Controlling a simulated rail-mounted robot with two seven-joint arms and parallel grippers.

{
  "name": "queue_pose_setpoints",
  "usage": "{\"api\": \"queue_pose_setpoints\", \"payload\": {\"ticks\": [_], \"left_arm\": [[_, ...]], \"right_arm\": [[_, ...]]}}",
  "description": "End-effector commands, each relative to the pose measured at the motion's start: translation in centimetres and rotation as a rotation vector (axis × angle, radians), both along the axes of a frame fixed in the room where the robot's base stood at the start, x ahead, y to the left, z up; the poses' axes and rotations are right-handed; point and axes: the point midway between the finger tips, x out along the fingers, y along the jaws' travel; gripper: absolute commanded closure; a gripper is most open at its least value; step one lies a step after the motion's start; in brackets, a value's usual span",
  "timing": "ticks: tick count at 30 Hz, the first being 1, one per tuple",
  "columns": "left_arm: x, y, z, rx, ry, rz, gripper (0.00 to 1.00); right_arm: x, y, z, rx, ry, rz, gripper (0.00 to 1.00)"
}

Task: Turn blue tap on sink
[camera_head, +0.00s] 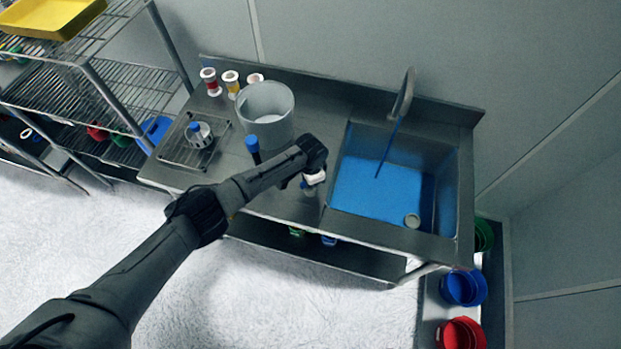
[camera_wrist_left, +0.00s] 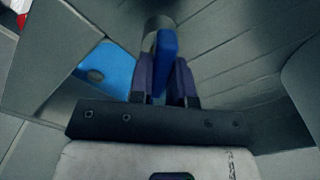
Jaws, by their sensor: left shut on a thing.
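The sink (camera_head: 340,215) is set in the right end of the metal counter, with a tall curved faucet (camera_head: 405,95) at its back edge. A thin blue stream (camera_head: 388,150) runs from the faucet into blue liquid in the basin. My left gripper (camera_head: 309,188) is low at the counter's front, just left of the sink. In the left wrist view, its fingers (camera_wrist_left: 166,82) are shut on a blue tap handle (camera_wrist_left: 168,48), with a grey round part (camera_wrist_left: 157,24) behind it. The handle is not clear in the head view. My right gripper is not in view.
A large grey pot (camera_head: 266,108), a blue-topped dark item (camera_head: 252,145) and several small jars stand on the counter. A wire shelf (camera_head: 90,90) is at left. Blue (camera_head: 463,288) and red (camera_head: 461,333) bins sit at lower right. The counter's front floor is clear.

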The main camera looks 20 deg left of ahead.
Motion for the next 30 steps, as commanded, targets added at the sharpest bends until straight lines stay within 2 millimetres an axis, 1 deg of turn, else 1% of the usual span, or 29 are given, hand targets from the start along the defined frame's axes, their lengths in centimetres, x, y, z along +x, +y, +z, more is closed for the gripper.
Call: {"api": "queue_pose_setpoints", "payload": {"ticks": [4, 10, 27, 28, 30], "left_arm": [[0.0, -0.03, 0.06, 0.0, 0.0, -0.071, 1.0], [0.01, -0.02, 0.05, 0.0, 0.0, -0.13, 1.0], [0.01, -0.04, 0.05, 0.0, 0.0, -0.154, 1.0], [0.01, -0.04, 0.05, 0.0, 0.0, -0.154, 0.8], [0.02, -0.04, 0.05, 0.0, 0.0, -0.154, 0.73]], "right_arm": [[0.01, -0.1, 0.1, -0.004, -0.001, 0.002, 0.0], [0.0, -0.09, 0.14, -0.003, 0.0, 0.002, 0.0], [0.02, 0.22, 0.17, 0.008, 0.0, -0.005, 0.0], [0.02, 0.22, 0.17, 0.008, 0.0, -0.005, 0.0], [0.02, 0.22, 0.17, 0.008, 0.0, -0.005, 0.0]]}}
